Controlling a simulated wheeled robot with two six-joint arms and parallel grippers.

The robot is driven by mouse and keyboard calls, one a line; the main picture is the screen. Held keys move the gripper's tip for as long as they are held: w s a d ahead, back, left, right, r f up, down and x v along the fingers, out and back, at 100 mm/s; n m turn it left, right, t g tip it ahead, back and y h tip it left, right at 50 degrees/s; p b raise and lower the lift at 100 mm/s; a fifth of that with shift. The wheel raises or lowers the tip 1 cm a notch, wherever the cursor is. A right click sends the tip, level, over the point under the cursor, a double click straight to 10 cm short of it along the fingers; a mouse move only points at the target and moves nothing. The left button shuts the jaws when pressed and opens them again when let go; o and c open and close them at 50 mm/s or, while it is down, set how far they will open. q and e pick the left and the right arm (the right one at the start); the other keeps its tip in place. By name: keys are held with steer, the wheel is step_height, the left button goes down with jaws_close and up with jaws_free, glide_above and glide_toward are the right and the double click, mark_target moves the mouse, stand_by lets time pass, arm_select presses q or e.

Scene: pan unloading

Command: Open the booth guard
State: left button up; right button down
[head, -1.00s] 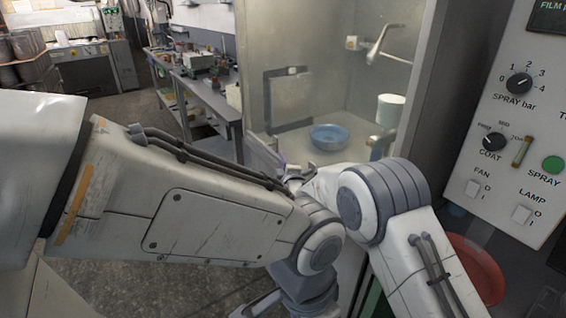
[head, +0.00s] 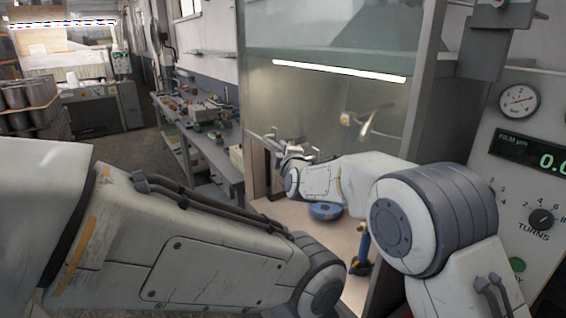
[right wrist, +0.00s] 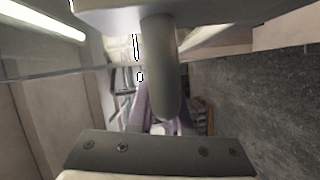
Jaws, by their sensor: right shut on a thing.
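The booth guard (head: 315,105) is a clear, hazy panel across the front of the booth on the right of the head view. My right gripper (head: 285,148) is at the guard's lower left, shut on its handle. In the right wrist view the grey handle bar (right wrist: 162,70) runs down to between the jaws; the fingertips are mostly hidden. Below the gripper, the booth front looks open and clearer. My left forearm crosses the lower left of the head view; its gripper is out of frame.
A blue bowl (head: 325,211) sits on the booth floor behind my right arm. A control panel (head: 535,180) stands close on the right. A cluttered workbench (head: 205,135) lies left of the booth, with open floor before it.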

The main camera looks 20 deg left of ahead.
arm_select(q)
step_height(320, 180, up, 10)
steer(key=p, duration=0.8)
arm_select(e)
step_height(320, 180, up, 13)
arm_select(q)
steer(key=shift+r, duration=0.1)
arm_select(e)
steer(key=shift+f, duration=0.15)
steer(key=c, duration=0.8)
jaws_free()
steer(key=shift+c, duration=0.2)
arm_select(q)
steer(key=shift+f+b, duration=2.4)
steer(key=shift+f, duration=0.2)
arm_select(e)
steer(key=v, duration=1)
steer(key=shift+s, duration=0.25)
